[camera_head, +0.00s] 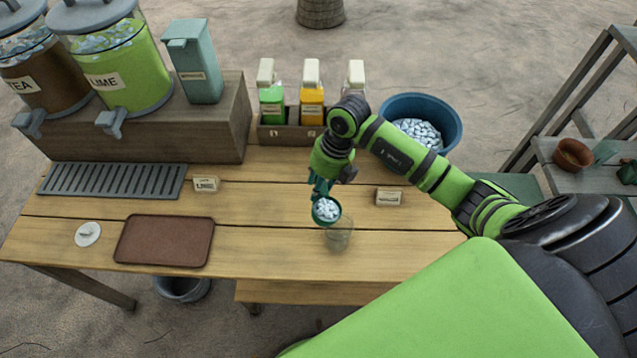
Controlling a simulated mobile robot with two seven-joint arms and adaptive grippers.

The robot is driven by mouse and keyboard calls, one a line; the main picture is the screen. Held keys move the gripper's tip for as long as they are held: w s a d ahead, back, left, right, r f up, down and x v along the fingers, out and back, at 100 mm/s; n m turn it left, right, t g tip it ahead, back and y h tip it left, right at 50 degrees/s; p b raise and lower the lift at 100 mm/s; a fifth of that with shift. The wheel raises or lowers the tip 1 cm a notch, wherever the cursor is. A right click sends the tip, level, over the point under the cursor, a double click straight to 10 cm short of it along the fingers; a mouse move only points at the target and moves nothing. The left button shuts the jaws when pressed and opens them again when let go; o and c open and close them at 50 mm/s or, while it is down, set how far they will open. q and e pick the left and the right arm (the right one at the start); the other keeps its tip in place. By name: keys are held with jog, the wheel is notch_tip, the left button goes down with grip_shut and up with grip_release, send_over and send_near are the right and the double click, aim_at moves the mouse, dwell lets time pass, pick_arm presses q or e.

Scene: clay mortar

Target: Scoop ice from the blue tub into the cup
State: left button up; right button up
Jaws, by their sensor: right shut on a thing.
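The blue tub (456,128) stands at the back right of the table and holds a heap of pale ice (417,131). My right gripper (320,188) reaches down over the middle of the table. It is shut on a dark green scoop (337,219) that holds pieces of ice. A clear cup (341,237) stands on the table just below and right of the scoop, with its top partly behind it. I cannot tell whether the scoop touches the cup. My left gripper is not in view.
A brown tray (164,241) and a white lid (88,234) lie at the left. Drink dispensers (120,66) stand on a wooden riser (200,130) behind a drip grate (110,181). A bottle caddy (277,132) is at the back. A small label (390,196) stands right of the scoop.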

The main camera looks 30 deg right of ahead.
jog(key=y+b, duration=0.1)
jog(key=t+y+b, duration=0.1)
jog(key=y+b, duration=0.1)
jog(key=shift+s+d+f+y+b, duration=0.2)
jog(key=shift+f+y+b, duration=0.1)
jog(key=shift+y+b, duration=0.1)
jog(key=t+y+b, duration=0.1)
jog(key=y+b, duration=0.1)
jog(key=d+y+b, duration=0.1)
jog(key=y+b, duration=0.1)
jog(key=b, duration=0.1)
jog(key=shift+s+r+t, duration=0.1)
jog(key=shift+t, duration=0.3)
jog(key=y+b, duration=0.2)
jog(key=b, duration=0.1)
jog(key=d+t+y+b, duration=0.1)
jog(key=b, duration=0.2)
jog(key=shift+s+d+y, duration=0.1)
jog(key=shift+s+y, duration=0.1)
jog(key=shift+y, duration=0.2)
jog(key=shift+d+r+t+y+b, duration=0.25)
jog(key=shift+t+y+b, duration=0.15)
jog(key=shift+y+b, duration=0.4)
jog(key=shift+a, duration=0.1)
